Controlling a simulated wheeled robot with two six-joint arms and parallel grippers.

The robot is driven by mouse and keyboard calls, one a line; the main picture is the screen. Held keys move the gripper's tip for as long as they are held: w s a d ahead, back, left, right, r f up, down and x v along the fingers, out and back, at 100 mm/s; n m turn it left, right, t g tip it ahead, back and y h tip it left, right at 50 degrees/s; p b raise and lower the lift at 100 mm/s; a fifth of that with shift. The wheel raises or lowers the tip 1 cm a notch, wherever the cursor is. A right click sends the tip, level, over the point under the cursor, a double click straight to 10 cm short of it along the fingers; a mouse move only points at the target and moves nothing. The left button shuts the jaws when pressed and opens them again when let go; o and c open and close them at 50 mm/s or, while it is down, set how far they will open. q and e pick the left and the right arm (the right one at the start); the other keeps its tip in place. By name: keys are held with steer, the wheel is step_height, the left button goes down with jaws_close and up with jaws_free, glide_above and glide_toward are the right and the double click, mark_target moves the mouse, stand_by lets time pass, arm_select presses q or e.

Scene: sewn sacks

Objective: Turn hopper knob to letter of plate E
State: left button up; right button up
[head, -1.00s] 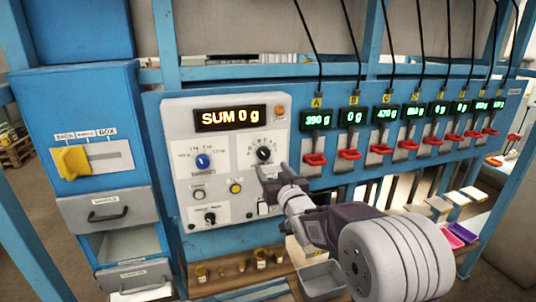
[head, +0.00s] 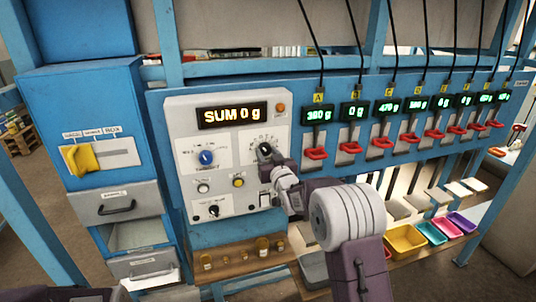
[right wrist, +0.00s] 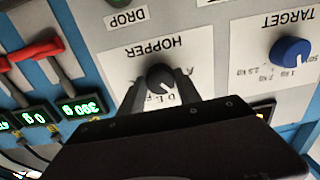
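The black hopper knob (head: 264,149) sits on the white control panel, ringed by small letters. In the right wrist view, which is upside down, the knob (right wrist: 160,77) shows under the word HOPPER, with part of the letter scale visible. My right gripper (head: 267,158) is at the knob. Its two dark fingers stand on either side of the knob, apart, with a narrow gap visible. The pointer's exact letter is too small to tell. Plate E's display (head: 440,104) is in the row at right, under a yellow tag. My left gripper is out of view.
The blue target knob (head: 206,157), a yellow button (head: 238,182) and a lower black knob (head: 213,210) are close by on the panel. Small jars (head: 262,246) stand on a wooden shelf below. Coloured trays (head: 405,239) are at right.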

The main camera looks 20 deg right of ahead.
jaws_close()
steer(key=shift+f+m+b, duration=0.15)
steer(key=shift+m+b, duration=0.65)
steer(key=shift+b, duration=0.35)
steer(key=m+b, duration=0.2)
steer(key=shift+m, duration=0.3)
steer(key=shift+a+m+b, duration=0.1)
steer(key=shift+m+b, duration=0.75)
steer(key=shift+m, duration=0.35)
steer(key=shift+r+m+b, duration=0.2)
steer(key=shift+m+b, duration=0.35)
steer(key=shift+m, duration=0.95)
steer(key=o, duration=1.2)
jaws_free()
